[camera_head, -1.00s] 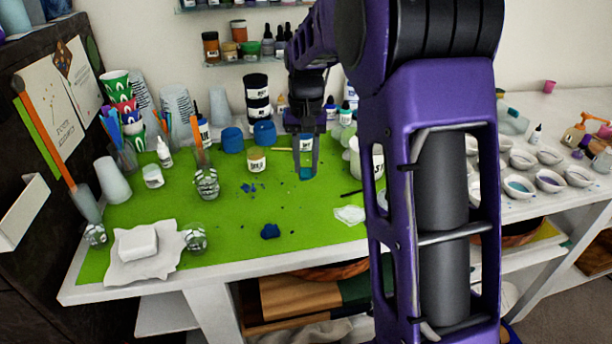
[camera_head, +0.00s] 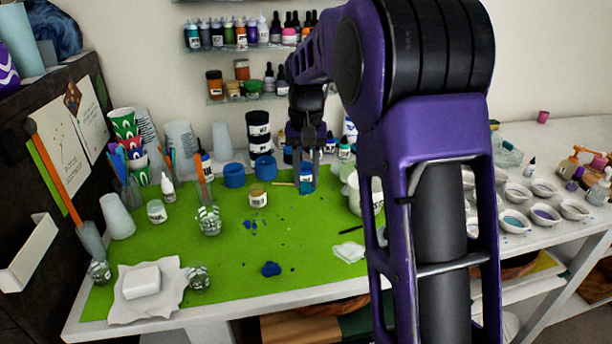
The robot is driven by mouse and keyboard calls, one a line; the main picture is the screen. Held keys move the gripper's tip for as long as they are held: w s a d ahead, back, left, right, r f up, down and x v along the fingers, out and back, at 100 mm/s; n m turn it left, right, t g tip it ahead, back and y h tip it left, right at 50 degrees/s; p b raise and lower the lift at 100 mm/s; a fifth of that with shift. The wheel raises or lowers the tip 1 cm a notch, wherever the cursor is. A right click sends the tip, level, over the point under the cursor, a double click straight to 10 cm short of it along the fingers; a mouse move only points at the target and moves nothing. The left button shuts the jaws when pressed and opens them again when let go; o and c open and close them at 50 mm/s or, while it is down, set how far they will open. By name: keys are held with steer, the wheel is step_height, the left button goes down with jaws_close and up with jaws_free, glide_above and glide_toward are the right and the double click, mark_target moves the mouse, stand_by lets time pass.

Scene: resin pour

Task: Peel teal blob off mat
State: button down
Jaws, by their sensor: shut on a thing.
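The green mat (camera_head: 215,268) covers the left part of the white table. My gripper (camera_head: 306,187) points down over the back right of the mat. It is shut on the small teal blob (camera_head: 305,192), which shows only partly between the fingertips. I cannot tell whether the blob touches the mat. A blue-labelled jar (camera_head: 306,172) shows just behind the fingers. A separate dark blue blob (camera_head: 271,269) lies near the mat's front, and small blue bits (camera_head: 250,224) lie at mid-mat.
Blue cups (camera_head: 234,175) and black-lidded jars (camera_head: 258,128) stand behind the gripper to the left. A small jar (camera_head: 258,197) stands left of it. A white tub (camera_head: 371,195) is close right, partly behind my arm. The mat's front middle is mostly clear.

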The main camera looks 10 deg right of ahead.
steer(key=shift+w+d+r+p, duration=0.1)
steer(key=shift+w+r+p, duration=0.15)
steer(key=shift+r+p, duration=0.35)
steer(key=shift+w+d+r+p, duration=0.1)
steer(key=shift+w+r+p, duration=0.1)
steer(key=shift+r+p, duration=0.4)
steer(key=shift+a, duration=0.1)
step_height(320, 180, up, 4)
steer(key=shift+p, duration=0.5)
